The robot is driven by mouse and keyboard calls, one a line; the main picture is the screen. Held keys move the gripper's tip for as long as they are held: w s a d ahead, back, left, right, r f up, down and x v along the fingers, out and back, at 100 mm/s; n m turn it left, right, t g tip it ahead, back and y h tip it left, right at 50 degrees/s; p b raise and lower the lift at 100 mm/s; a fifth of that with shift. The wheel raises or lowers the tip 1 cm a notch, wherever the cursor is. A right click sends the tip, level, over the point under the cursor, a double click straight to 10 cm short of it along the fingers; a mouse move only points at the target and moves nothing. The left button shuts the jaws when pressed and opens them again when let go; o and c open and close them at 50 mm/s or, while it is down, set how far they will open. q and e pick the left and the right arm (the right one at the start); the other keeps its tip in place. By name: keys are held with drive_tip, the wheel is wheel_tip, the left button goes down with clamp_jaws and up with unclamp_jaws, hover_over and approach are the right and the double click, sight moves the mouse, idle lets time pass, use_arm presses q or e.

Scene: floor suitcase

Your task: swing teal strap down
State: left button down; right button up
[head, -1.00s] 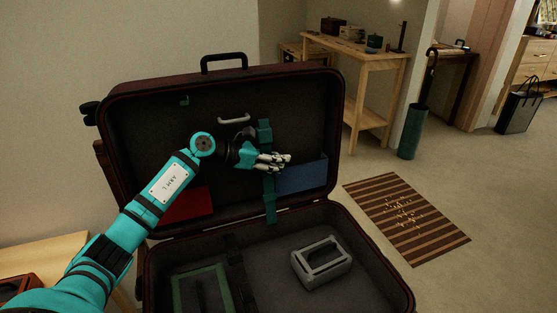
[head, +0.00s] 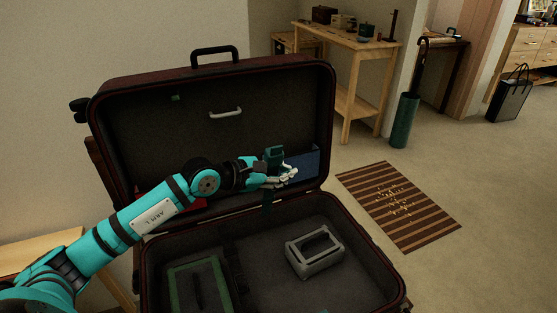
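The teal strap (head: 274,154) shows as a short piece with its buckle end, just above my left gripper and in front of the suitcase lid. A darker stretch of it (head: 268,199) shows below the hand, near the hinge. The middle of the strap is hidden by my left gripper (head: 288,175). My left gripper is at the strap, fingers pointing right, low in front of the lid; its grip on the strap is unclear. The open suitcase (head: 322,110) has its lid upright. My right gripper is out of view.
A blue panel (head: 309,163) and a partly hidden red panel (head: 190,204) are low on the lid. The base holds a grey frame-like box (head: 316,268) and a green frame (head: 176,281). A handle (head: 225,112) is on the lid's inside. A striped mat (head: 398,205) lies right.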

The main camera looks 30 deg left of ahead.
use_arm(q)
drive_tip(key=shift+s+d+f+m+t, duration=0.15)
drive_tip(key=shift+s+d+m, duration=0.2)
drive_tip(key=shift+s+d, duration=0.15)
drive_tip(key=shift+s+d+f+m+t, duration=0.15)
drive_tip(key=shift+s+d+m, duration=0.2)
drive_tip(key=shift+d, duration=0.1)
drive_tip(key=c, duration=1.1)
unclamp_jaws()
drive_tip(key=shift+f, duration=0.1)
drive_tip(key=shift+c, duration=0.2)
drive_tip(key=shift+s, duration=0.1)
drive_tip(key=v, duration=1.2)
drive_tip(key=shift+d, duration=0.2)
